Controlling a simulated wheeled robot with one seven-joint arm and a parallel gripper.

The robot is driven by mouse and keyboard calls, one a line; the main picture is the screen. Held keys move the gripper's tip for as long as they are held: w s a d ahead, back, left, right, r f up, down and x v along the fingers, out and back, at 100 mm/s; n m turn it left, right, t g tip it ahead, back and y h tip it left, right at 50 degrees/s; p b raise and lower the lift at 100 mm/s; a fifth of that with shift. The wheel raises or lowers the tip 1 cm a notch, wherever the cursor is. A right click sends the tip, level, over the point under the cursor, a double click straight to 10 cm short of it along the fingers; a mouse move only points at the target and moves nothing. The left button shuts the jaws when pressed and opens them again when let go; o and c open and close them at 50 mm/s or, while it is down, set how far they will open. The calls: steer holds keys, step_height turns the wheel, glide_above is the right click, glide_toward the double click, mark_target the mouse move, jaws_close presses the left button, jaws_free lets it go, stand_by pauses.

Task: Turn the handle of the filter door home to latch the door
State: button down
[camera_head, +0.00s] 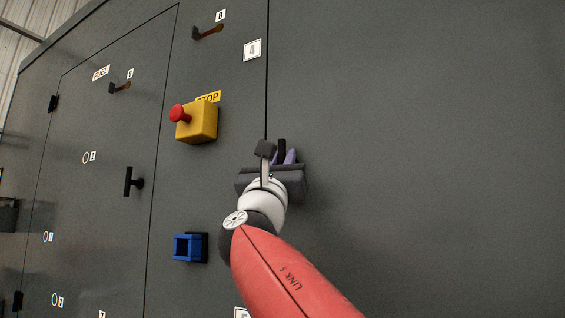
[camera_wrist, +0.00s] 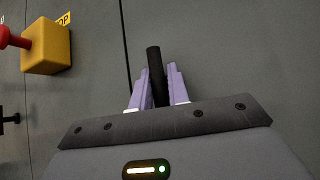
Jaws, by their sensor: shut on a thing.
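A black handle (camera_head: 282,146) stands close to the vertical seam between two dark grey panels. In the wrist view the handle (camera_wrist: 153,55) is a dark bar, close to upright and slightly tilted, with its top end showing above the fingers. My gripper (camera_head: 284,158) is at the handle, its purple fingers one on each side of it. In the wrist view my gripper (camera_wrist: 158,78) is shut on the handle. The handle's lower part and mount are hidden behind the gripper body. I cannot read a filter label on the door (camera_head: 430,150).
Left of the seam are a yellow stop box (camera_head: 203,124) with a red button (camera_head: 177,113) and a blue square socket (camera_head: 187,247). Farther left, the fuel door has a black T-handle (camera_head: 130,182). The panel right of my gripper is bare.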

steer(key=c, duration=1.4)
jaws_free()
steer(key=shift+o, duration=0.2)
steer(key=b+v, duration=0.3)
steer(key=v, duration=0.4)
steer(key=shift+s+f+b, duration=0.25)
steer(key=shift+b, duration=0.05)
steer(key=shift+s+a, duration=0.1)
steer(key=shift+a, duration=0.1)
